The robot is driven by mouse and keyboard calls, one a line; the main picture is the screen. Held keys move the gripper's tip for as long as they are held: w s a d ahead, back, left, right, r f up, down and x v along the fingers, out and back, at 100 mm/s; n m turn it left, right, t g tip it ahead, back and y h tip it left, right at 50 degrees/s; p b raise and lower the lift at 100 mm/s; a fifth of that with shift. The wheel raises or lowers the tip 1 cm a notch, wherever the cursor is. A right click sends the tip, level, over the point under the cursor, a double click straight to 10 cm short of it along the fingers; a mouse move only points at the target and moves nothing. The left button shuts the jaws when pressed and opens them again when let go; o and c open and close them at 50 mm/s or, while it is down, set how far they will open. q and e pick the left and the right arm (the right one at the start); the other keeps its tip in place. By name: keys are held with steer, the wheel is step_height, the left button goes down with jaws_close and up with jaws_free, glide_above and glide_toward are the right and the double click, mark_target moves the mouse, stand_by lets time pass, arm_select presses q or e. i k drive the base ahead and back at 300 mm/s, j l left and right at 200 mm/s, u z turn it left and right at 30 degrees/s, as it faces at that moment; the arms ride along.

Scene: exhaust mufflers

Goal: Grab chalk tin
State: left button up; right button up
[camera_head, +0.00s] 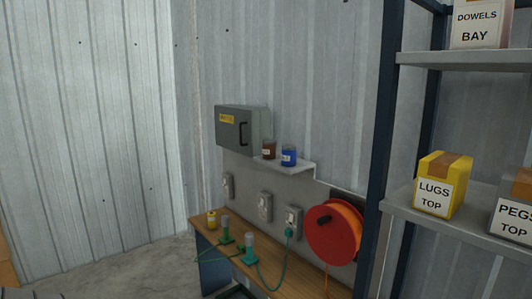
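Three small tins are in view, and their labels are too small to read, so I cannot tell which one is the chalk tin. A blue tin (289,156) and a brown tin (269,150) stand upright, side by side, on a small white wall shelf (294,169). A yellow tin (212,220) stands at the far left end of the wooden bench (309,271). Neither of my grippers can be made out in the head view.
A grey wall box (239,130) hangs left of the wall shelf. Green plugs (248,251) with cables and a red-orange reel (334,232) are at the bench. A rack on the right holds a yellow lugs box (440,184), a pegs box (513,208) and a dowels box (480,25).

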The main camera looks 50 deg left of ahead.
mark_target(268, 145)
steer(key=u, duration=1.55)
steer(key=i+j+u, duration=0.1)
steer(key=i+j, duration=1.25)
steer(key=j, duration=0.15)
